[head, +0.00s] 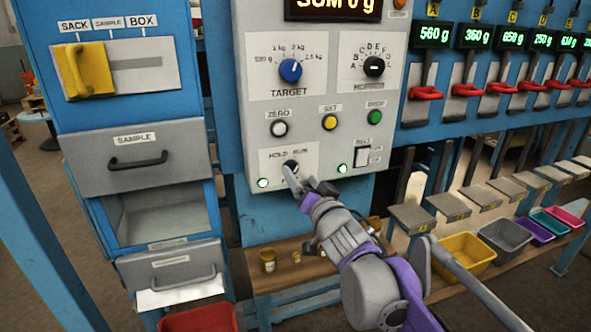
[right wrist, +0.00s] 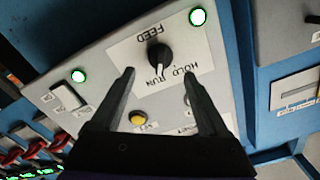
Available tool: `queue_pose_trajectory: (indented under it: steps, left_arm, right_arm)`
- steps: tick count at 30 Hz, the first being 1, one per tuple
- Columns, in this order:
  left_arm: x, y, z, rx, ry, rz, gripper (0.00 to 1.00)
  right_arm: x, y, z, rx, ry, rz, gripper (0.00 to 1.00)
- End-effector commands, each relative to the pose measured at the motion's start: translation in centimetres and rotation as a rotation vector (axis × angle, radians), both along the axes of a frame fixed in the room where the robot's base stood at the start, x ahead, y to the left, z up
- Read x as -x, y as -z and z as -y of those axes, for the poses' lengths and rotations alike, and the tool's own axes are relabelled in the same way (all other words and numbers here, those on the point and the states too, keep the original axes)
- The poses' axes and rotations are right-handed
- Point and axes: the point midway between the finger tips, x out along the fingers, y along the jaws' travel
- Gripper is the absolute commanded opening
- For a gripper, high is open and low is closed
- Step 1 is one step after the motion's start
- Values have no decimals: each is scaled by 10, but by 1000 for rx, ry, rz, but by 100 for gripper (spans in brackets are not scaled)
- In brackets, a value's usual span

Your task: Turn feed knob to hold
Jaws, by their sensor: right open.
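The feed knob (right wrist: 159,57) is a small black knob on a white plate marked FEED, HOLD and RUN, seen upside down in the right wrist view. Its pointer appears to be turned towards RUN. In the head view the knob (head: 291,166) sits low on the grey panel, partly hidden by my right gripper (head: 303,182). In the right wrist view my right gripper (right wrist: 159,70) is open, its two fingers apart on either side of the knob plate. Nothing is between the fingers that they clasp. My left gripper is not in view.
The grey control panel (head: 246,133) also carries the blue target knob (head: 290,70), another black knob (head: 374,66), coloured buttons and a rocker switch (head: 362,157). Drawers stand at left. Red levers (head: 426,93) and coloured bins (head: 465,254) are at right.

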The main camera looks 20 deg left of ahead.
Motion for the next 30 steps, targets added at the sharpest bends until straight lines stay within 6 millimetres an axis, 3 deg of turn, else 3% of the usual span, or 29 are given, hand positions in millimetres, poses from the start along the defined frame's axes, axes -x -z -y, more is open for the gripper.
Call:
queue_pose_trajectory:
  steps: [9,20,30]
  left_arm:
    - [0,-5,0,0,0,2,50]
    - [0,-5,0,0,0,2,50]
    - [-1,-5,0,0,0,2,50]
  right_arm:
    - [-31,0,-21,1,0,1,78]
    - [-35,0,-24,1,0,1,78]
    - [-35,0,-23,1,0,1,17]
